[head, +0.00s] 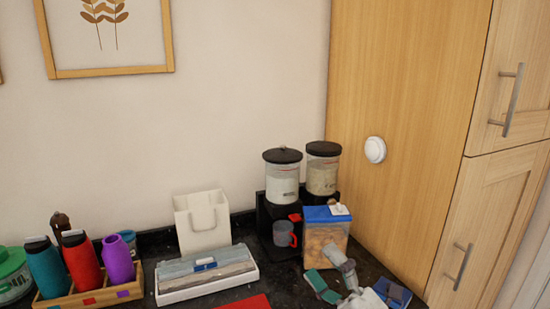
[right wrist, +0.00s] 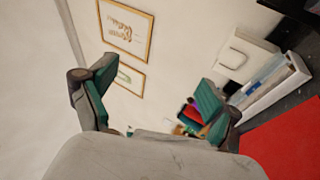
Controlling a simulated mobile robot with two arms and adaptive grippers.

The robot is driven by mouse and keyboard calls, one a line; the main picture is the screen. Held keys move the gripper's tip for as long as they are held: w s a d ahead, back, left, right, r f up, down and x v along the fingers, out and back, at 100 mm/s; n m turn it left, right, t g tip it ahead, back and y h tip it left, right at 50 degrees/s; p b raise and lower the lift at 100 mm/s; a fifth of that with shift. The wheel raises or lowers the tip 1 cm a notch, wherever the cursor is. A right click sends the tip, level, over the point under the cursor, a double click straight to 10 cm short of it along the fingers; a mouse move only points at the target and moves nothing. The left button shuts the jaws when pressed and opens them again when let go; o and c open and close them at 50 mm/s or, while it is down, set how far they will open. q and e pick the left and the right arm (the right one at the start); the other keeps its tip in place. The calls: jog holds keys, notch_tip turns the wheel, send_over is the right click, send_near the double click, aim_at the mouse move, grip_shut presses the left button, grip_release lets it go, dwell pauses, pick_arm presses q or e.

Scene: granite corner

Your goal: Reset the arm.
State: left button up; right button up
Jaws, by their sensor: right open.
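My right gripper (head: 355,286) shows at the bottom right of the head view, in front of the bag with the blue top. It is grey with teal pads. In the right wrist view my right gripper (right wrist: 156,84) has its two fingers wide apart, with nothing between them but the pale wall behind. It is open and empty. My left gripper is not in view.
A clear bag with a blue top (head: 326,240) stands before two lidded dispensers (head: 283,180). A wooden cabinet (head: 400,130) rises at the right.

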jog(key=s+d+f+m+g+h, duration=0.2)
jog(key=d+f+m+h, duration=0.55)
jog(key=f+m, duration=0.2)
jog(key=s+d+f+m+g+h, duration=0.1)
jog(key=s+d+f+m+h, duration=0.2)
jog(key=d+f+m+h, duration=0.6)
jog(key=s+a+f+m+g+y, duration=0.1)
jog(key=s+a+f+m+g, duration=0.15)
jog(key=s+f+g, duration=0.55)
jog(key=s+a+f+m+g+y, duration=0.1)
jog(key=s+a+f+m+g, duration=0.2)
jog(key=s, duration=0.9)
notch_tip(320, 180, down, 29)
jog(key=s+d+g, duration=0.1)
jog(key=s, duration=0.2)
jog(key=s+d+f+g, duration=0.1)
jog(key=s+d+f, duration=0.1)
jog(key=s+f, duration=1.2)
jog(key=shift+s+d, duration=0.2)
jog(key=shift+d, duration=0.2)
